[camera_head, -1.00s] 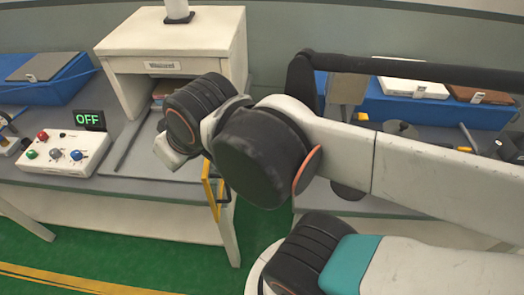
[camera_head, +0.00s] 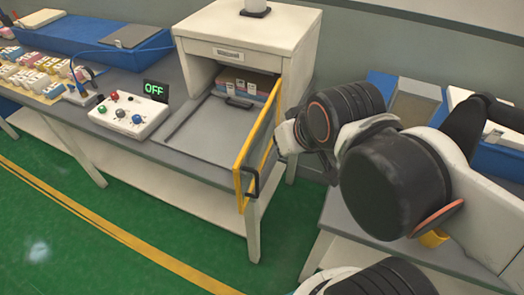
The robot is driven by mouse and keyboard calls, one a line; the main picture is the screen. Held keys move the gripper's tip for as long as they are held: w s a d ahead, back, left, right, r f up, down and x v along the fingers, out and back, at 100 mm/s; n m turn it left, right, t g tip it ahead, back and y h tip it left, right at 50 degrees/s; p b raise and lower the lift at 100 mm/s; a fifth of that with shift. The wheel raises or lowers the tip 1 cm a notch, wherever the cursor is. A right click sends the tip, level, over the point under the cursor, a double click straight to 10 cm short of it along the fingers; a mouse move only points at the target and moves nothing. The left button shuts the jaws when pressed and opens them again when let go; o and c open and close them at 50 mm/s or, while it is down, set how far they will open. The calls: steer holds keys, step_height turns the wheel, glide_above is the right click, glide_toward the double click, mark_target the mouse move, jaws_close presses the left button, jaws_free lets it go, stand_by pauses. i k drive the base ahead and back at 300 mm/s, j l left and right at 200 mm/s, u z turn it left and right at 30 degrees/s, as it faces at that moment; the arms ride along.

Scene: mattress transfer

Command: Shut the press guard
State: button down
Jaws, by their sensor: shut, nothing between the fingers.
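The press (camera_head: 250,35) is a white housing on a grey bench, with a dark opening at its front. Its guard (camera_head: 240,165) is a yellow-framed panel, swung out from the right side of the opening toward the front edge of the bench. It stands open. A black handle (camera_head: 250,186) is on its near end. My gripper (camera_head: 284,138) is small in view just right of the guard, on its outer side, shut and empty. I cannot tell whether it touches the frame. My wrist links hide part of the gripper.
A grey sliding tray (camera_head: 215,128) with a dark handle lies before the opening, with coloured packs (camera_head: 243,83) behind. A control box (camera_head: 128,114) with an OFF display (camera_head: 155,90) is to the left. A second bench with blue bins (camera_head: 412,95) is at right.

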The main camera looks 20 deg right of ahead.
mark_target(274, 122)
steer(key=k+j+z, duration=0.25)
steer(key=k+j, duration=0.5)
steer(key=u, duration=0.15)
steer(key=k+z, duration=0.2)
steer(key=i, duration=0.1)
